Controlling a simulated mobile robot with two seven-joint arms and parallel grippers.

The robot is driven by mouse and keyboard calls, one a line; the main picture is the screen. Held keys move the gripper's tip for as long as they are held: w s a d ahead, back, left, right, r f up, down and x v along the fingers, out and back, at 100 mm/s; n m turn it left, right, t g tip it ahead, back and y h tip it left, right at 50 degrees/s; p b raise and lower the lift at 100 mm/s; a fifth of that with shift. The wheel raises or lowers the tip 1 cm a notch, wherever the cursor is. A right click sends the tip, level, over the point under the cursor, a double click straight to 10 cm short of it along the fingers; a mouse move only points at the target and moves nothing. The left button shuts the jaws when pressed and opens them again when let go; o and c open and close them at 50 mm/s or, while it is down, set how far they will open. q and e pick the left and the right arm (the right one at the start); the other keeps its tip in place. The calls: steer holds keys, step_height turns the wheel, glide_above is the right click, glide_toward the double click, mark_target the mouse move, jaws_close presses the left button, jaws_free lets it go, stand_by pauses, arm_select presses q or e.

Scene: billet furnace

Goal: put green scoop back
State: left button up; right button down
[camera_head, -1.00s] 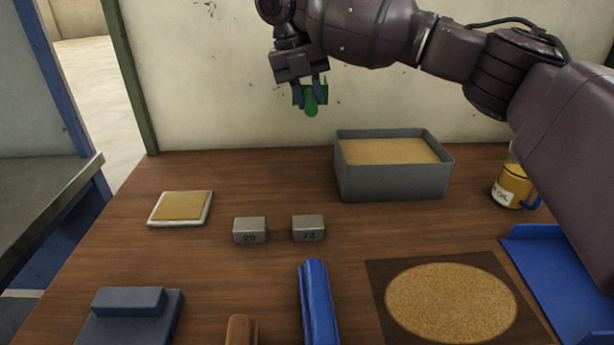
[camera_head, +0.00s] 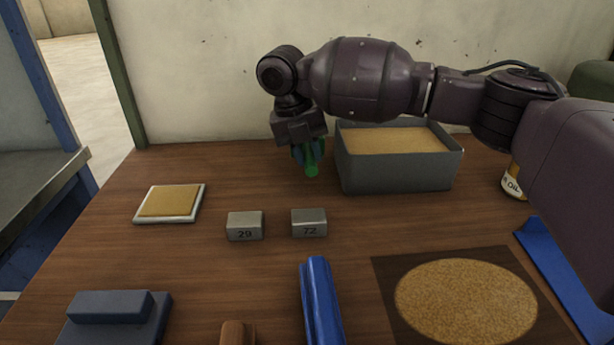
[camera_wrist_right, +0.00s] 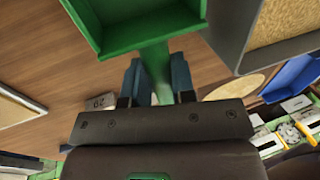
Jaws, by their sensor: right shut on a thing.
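The green scoop (camera_wrist_right: 140,22) is held in my right gripper (camera_head: 309,158). In the head view the scoop shows as a small green piece (camera_head: 312,170) between the fingers, low over the table, just left of the grey bin. In the right wrist view my right gripper (camera_wrist_right: 156,82) has its two blue-grey fingers on either side of the green handle, and the scoop's open tray spreads beyond them. The tray looks empty where it shows. My left gripper is not in view.
A grey bin (camera_head: 400,176) of tan grain stands at the back. Blocks marked 29 (camera_head: 245,226) and 72 (camera_head: 309,223) sit in front. A white-edged tan pad (camera_head: 170,203) lies left. A blue bar (camera_head: 320,300) and dark mat (camera_head: 392,300) lie nearer. The wooden table is clear at back left.

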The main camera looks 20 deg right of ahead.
mark_target(313, 191)
step_height(313, 191, down, 6)
steer(key=shift+r+b, duration=0.2)
steer(key=shift+b, duration=0.45)
steer(key=shift+f, duration=0.1)
steer(key=shift+r, duration=0.2)
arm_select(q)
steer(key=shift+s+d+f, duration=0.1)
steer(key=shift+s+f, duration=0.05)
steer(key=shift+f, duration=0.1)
arm_select(e)
steer(key=shift+f, duration=0.15)
steer(key=c, duration=1)
jaws_free()
steer(key=shift+c, duration=0.2)
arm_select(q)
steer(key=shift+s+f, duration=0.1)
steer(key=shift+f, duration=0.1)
arm_select(e)
steer(key=shift+o, duration=0.5)
